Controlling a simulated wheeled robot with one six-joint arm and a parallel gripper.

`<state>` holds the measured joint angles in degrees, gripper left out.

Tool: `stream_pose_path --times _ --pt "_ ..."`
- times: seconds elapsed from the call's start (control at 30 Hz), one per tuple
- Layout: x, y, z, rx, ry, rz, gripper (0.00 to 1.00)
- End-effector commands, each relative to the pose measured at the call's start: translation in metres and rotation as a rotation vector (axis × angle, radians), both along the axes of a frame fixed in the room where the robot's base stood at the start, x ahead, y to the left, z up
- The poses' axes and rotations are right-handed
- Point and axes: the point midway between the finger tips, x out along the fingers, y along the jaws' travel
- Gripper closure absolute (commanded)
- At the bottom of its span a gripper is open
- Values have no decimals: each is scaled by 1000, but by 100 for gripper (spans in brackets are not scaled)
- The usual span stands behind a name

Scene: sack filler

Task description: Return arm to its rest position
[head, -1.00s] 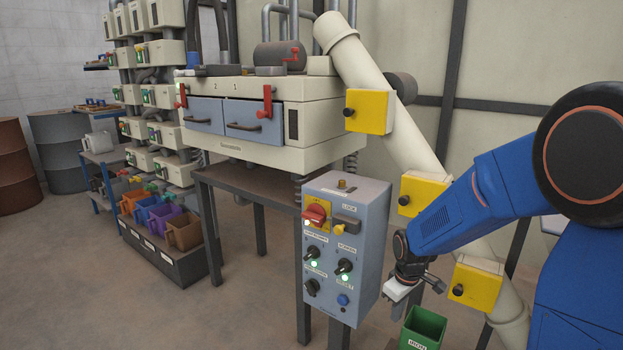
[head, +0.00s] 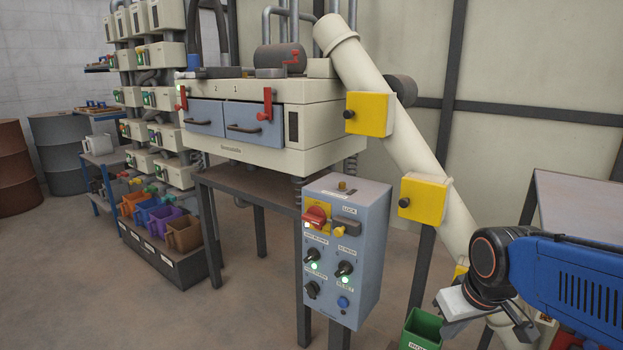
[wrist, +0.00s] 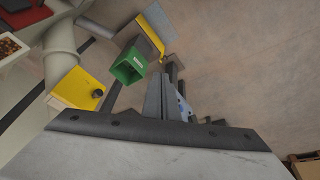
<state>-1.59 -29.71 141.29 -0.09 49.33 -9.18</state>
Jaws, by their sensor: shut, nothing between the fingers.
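My arm is the blue one at the right of the head view. My gripper (wrist: 172,78) shows in the wrist view with its dark fingers together and nothing between them. In the head view my wrist is at the lower right, in front of the lower end of the cream pipe (head: 385,120), and the fingertips are hard to make out. My gripper is clear of the grey control box (head: 345,245), to its right.
A green bin (head: 421,330) stands low beside my gripper; it also shows in the wrist view (wrist: 129,66). Yellow boxes (head: 369,113) sit along the pipe. A grey-topped table (head: 580,205) is behind my arm. Floor at the left front is clear.

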Motion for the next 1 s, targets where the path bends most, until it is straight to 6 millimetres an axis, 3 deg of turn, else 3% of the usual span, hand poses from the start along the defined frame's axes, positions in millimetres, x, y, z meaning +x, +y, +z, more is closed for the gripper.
stream_pose_path --times 0.2,0.4,0.6,1.0 --pt "-48 -5 13 31 -47 -92 100" --pt "-78 -7 17 52 -72 -153 100" --pt "-88 -8 17 60 -80 -175 100" --pt "-87 -8 17 60 -80 -175 100"
